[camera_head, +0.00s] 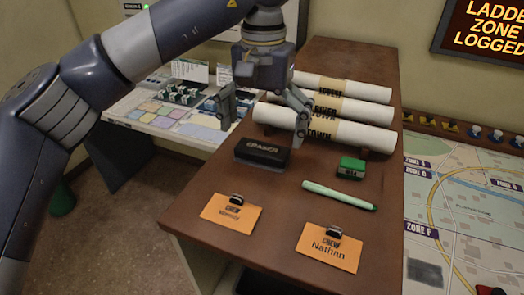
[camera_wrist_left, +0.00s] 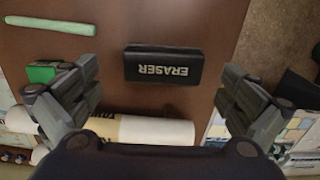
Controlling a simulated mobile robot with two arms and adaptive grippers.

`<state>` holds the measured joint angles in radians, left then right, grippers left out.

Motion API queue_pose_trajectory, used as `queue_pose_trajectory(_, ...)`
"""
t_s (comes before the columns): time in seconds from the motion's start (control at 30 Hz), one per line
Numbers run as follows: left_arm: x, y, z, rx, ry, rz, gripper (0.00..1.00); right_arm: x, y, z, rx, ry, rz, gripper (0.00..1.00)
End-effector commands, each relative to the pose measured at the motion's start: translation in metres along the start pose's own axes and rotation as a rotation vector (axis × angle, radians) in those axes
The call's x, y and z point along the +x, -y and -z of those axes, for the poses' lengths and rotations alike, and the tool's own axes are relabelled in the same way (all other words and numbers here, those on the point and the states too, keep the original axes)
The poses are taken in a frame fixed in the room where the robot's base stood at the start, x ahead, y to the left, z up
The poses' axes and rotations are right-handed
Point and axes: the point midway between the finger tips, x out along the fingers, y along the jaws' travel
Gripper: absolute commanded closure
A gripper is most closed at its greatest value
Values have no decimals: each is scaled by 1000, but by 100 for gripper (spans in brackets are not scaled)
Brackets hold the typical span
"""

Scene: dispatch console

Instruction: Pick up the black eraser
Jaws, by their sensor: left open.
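The black eraser (camera_head: 262,153), with ERASER printed on its side, lies on the brown console top in front of the rolled papers. In the left wrist view the eraser (camera_wrist_left: 164,65) lies between the two fingers, a little beyond their tips. My left gripper (camera_head: 262,125) is open and empty, pointing down above the console, over and slightly behind the eraser. In the left wrist view its fingers (camera_wrist_left: 158,82) are spread wide, one on each side of the eraser, not touching it. My right gripper is not in view.
Two orange crew cards (camera_head: 231,212) with black clips lie in front. A map table (camera_head: 460,215) stands at right.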

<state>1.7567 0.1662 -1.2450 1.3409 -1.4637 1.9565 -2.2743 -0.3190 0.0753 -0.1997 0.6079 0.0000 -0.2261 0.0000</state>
Motion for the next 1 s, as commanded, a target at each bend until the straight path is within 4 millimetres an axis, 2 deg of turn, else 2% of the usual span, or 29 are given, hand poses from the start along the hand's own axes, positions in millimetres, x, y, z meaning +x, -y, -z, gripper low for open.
queue_pose_trajectory(0.13, 15, 2, 2, 0, 5, -1, 0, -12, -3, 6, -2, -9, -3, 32)
queue_pose_trajectory(0.23, 30, 5, 4, -1, 5, -1, 0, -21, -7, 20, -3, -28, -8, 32)
queue_pose_trajectory(0.4, 49, 4, 4, 0, 2, -1, 0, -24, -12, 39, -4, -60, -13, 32)
queue_pose_trajectory(0.63, 52, 4, 5, 0, 0, 0, 0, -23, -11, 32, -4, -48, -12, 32)
queue_pose_trajectory(0.67, 52, 4, 5, -1, 0, 0, 2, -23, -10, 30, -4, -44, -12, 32)
queue_pose_trajectory(0.8, 52, 4, 5, -1, 0, 0, 34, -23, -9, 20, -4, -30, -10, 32)
queue_pose_trajectory(0.83, 52, 4, 5, -1, 0, 0, 37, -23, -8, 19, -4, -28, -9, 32)
queue_pose_trajectory(1.0, 52, 4, 5, -1, 0, 0, 37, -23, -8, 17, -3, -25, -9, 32)
